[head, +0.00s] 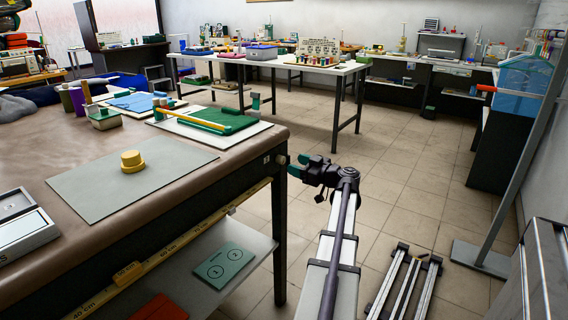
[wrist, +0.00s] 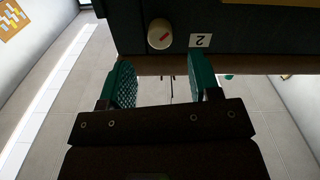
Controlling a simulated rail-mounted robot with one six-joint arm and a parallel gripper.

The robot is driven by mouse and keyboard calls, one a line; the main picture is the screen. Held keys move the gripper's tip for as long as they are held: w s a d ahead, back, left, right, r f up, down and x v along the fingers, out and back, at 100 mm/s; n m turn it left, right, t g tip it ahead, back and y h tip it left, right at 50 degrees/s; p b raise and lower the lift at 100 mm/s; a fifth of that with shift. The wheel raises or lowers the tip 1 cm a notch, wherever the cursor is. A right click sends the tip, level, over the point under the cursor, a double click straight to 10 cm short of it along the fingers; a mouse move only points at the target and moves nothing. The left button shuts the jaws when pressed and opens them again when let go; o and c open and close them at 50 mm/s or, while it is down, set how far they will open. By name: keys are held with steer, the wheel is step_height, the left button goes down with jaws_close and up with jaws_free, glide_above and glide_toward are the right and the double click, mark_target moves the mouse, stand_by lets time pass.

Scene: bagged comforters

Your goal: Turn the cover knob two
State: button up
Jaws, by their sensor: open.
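The cover knob two (wrist: 160,33) is a round cream knob with a red mark on its face. It sits on the dark end face of the table, beside a white label with a 2 (wrist: 200,41). In the head view the knob (head: 281,160) shows small at the table's right corner. My gripper (head: 298,165) is just right of it, pointing at the table. In the wrist view my gripper (wrist: 161,65) is open and empty, teal fingers apart. The knob lies ahead of the gap between the fingertips, and I see no contact.
The brown-topped table (head: 230,144) carries a grey board (head: 90,185) with a yellow round piece (head: 132,160). A green cutting mat (head: 215,122) lies farther back. A metal rail frame (head: 402,285) lies on the floor at right. Tiled floor is clear beyond my arm.

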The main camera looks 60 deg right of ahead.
mark_target(284, 160)
steer(key=w, duration=0.5)
steer(key=shift+w, duration=0.4)
steer(key=shift+a, duration=0.1)
steer(key=shift+c, duration=0.2)
steer(key=c, duration=0.9)
